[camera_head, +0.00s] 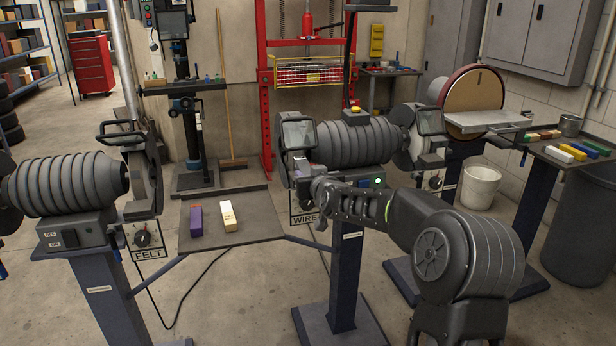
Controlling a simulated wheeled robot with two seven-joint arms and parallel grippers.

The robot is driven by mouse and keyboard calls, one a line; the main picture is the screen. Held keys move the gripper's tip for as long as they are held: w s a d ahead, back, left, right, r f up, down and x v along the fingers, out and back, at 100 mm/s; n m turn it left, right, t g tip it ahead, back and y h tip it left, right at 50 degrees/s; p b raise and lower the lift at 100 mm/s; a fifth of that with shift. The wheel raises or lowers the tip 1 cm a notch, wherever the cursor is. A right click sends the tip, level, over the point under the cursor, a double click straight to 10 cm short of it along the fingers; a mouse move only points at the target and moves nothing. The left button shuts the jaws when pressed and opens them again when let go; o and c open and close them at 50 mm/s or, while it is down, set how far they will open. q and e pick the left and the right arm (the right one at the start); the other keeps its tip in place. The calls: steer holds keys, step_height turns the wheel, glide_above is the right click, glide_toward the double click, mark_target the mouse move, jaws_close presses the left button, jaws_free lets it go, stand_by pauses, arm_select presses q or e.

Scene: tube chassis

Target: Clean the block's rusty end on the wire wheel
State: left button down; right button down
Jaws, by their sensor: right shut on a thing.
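My right arm reaches in from the right to the grinder marked WIRE (342,142). My right gripper (308,176) is at the left end of this machine, by its wheel housing (297,136). It is shut on a small pale grey block (301,160), of which only a little shows. The wire wheel itself is mostly hidden by the housing and the gripper, so I cannot tell whether the block touches it. The rusty end cannot be made out. My left gripper is not in view.
A shelf (258,226) left of the wire machine holds a purple block (196,221) and a cream block (228,216). The FELT machine (70,186) stands at the left. A disc sander (474,95), a bucket (481,187) and a side table with coloured bars (566,153) are at the right.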

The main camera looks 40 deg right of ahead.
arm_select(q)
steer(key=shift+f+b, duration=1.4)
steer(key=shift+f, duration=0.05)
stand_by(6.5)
